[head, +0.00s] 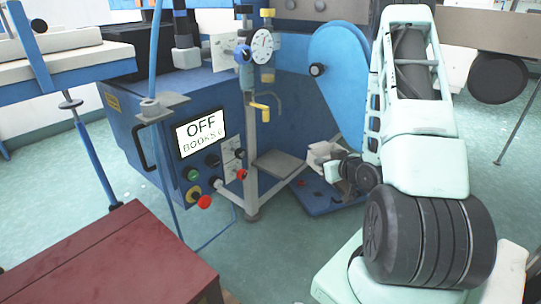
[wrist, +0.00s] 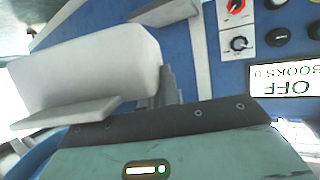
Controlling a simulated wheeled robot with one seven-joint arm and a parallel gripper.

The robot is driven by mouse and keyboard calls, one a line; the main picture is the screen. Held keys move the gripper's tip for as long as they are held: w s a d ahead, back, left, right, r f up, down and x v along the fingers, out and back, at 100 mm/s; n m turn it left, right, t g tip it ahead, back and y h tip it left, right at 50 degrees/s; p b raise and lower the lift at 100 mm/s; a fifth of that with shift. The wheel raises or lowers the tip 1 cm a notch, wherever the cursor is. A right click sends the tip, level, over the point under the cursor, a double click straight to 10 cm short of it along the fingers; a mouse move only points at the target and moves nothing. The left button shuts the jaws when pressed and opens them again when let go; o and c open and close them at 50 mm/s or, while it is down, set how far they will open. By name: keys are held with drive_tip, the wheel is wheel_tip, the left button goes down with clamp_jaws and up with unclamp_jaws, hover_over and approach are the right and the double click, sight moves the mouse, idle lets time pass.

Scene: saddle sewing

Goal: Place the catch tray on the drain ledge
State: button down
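A pale white and grey piece, which looks like the catch tray (head: 318,154), is at my gripper (head: 330,168), low in front of the blue machine. In the wrist view the tray (wrist: 95,65) is large and close in front of the palm, with a dark ribbed finger against its right side. My gripper appears shut on it; the other finger is hidden. The drain ledge looks to be the small grey plate (head: 282,163) left of the tray, at the machine's front. It shows in the wrist view (wrist: 165,11) at the top, apart from the tray.
The blue machine (head: 140,133) has an OFF display (head: 201,132), buttons and knobs left of the ledge. A yellow tap (head: 261,108) and a gauge (head: 262,44) stand above. A blue base plate (head: 322,198) lies below the tray. A dark red bench (head: 110,262) is at front left.

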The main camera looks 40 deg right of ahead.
drive_tip(key=w+a+b, duration=0.3)
drive_tip(key=w+b, duration=0.5)
drive_tip(key=w, duration=1.3)
drive_tip(key=f+b, duration=0.1)
drive_tip(key=f, duration=0.1)
drive_tip(key=f+b, duration=0.1)
drive_tip(key=f, duration=0.1)
drive_tip(key=s+f+b, duration=0.1)
drive_tip(key=f+b, duration=0.1)
drive_tip(key=shift+d+f, duration=0.2)
drive_tip(key=shift+w+f+b, duration=0.25)
drive_tip(key=shift+f+b, duration=0.05)
drive_tip(key=shift+b, duration=0.2)
drive_tip(key=shift+f, duration=0.1)
drive_tip(key=c, duration=1.6)
unclamp_jaws()
drive_tip(key=shift+c, duration=0.2)
